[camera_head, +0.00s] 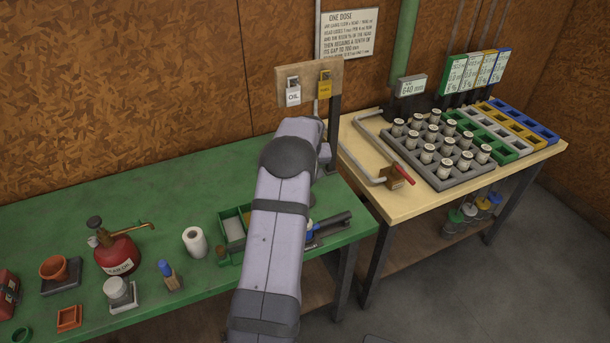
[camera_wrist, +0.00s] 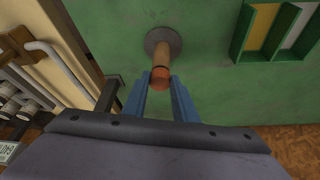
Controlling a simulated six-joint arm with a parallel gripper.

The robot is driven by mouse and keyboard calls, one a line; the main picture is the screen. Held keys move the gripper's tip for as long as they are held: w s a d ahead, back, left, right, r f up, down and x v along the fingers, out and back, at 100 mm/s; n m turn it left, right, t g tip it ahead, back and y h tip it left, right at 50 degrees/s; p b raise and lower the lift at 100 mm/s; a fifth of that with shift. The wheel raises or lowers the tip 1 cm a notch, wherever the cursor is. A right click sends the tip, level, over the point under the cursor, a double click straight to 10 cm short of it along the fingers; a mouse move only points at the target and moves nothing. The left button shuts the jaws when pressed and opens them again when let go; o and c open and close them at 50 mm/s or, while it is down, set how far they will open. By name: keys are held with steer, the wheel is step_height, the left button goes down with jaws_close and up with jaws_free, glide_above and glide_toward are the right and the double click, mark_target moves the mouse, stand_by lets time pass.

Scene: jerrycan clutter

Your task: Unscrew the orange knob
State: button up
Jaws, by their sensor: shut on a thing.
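The orange knob (camera_wrist: 160,84) shows in the wrist view at the near end of a tan cylinder (camera_wrist: 161,57). The cylinder meets a round grey base (camera_wrist: 168,35) on the green tabletop. My gripper (camera_wrist: 161,79) has its two blue fingers on either side of the knob and is shut on it. In the head view my own arm hides the gripper and the knob.
A green divided tray (camera_head: 228,213) stands on the green bench (camera_head: 150,205), close to my arm. A red oil can (camera_head: 117,255) and white roll (camera_head: 195,243) are left. A jar rack (camera_head: 447,182) sits on the right table.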

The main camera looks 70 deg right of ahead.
steer(key=shift+s+d+n+t+y+b, duration=0.15)
steer(key=shift+n+t+b, duration=0.15)
steer(key=shift+n, duration=0.5)
steer(key=shift+a+n+t+y+b, duration=0.15)
steer(key=shift+n+t+b, duration=0.15)
steer(key=shift+n, duration=0.5)
steer(key=shift+d, duration=0.1)
steer(key=shift+s+d+n, duration=0.1)
steer(key=shift+d+n, duration=0.05)
steer(key=shift+n, duration=0.65)
steer(key=n+t+y+p, duration=0.1)
steer(key=n, duration=0.2)
steer(key=shift+d+r+y, duration=0.1)
steer(key=shift+y, duration=0.3)
steer(key=o, duration=0.8)
steer(key=shift+c, duration=0.2)
